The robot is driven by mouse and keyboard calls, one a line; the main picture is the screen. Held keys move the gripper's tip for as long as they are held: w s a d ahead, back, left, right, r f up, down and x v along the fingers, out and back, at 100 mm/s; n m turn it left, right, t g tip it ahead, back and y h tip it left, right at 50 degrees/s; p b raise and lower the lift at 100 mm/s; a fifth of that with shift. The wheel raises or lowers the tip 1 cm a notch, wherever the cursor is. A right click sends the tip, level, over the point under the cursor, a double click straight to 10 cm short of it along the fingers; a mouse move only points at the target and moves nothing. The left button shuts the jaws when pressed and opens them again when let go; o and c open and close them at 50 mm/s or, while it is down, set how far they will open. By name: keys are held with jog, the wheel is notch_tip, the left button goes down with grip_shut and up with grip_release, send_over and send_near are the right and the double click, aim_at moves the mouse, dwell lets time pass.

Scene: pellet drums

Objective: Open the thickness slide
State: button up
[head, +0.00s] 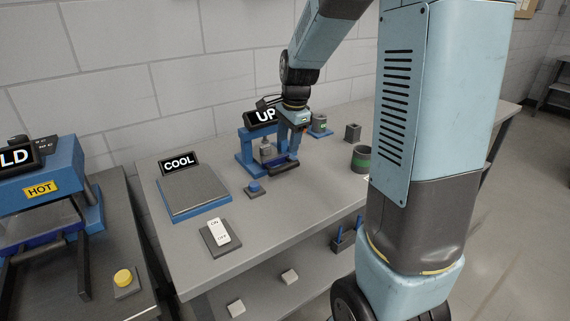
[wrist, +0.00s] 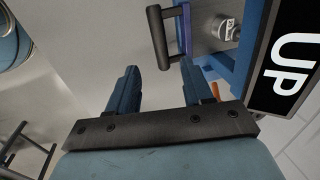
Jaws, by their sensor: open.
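The thickness slide shows as a blue-purple strip (wrist: 185,28) with a dark bar handle (wrist: 157,38) in the wrist view. It sits at the front of the blue press frame (head: 243,148) under the "UP" sign (head: 265,115). In the head view the dark handle (head: 284,169) sticks out at the frame's front. My gripper (wrist: 158,66) is open and empty. In the wrist view the near end of the handle lies between and just past the fingertips, with no clear contact. In the head view my gripper (head: 294,146) is above the handle and partly covers the frame.
A blue button (head: 254,187) stands in front of the frame. The "COOL" plate (head: 193,190) and ON/OFF switch (head: 219,234) are to the left. A hot press (head: 45,190) is on the left table.

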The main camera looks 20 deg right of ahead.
aim_at(285, 165)
jog(key=f, duration=0.3)
jog(key=w+f, duration=0.1)
jog(key=f, duration=0.5)
jog(key=shift+w+a+f, duration=0.25)
jog(key=shift+w+f, duration=0.05)
jog(key=shift+w, duration=0.1)
grip_shut()
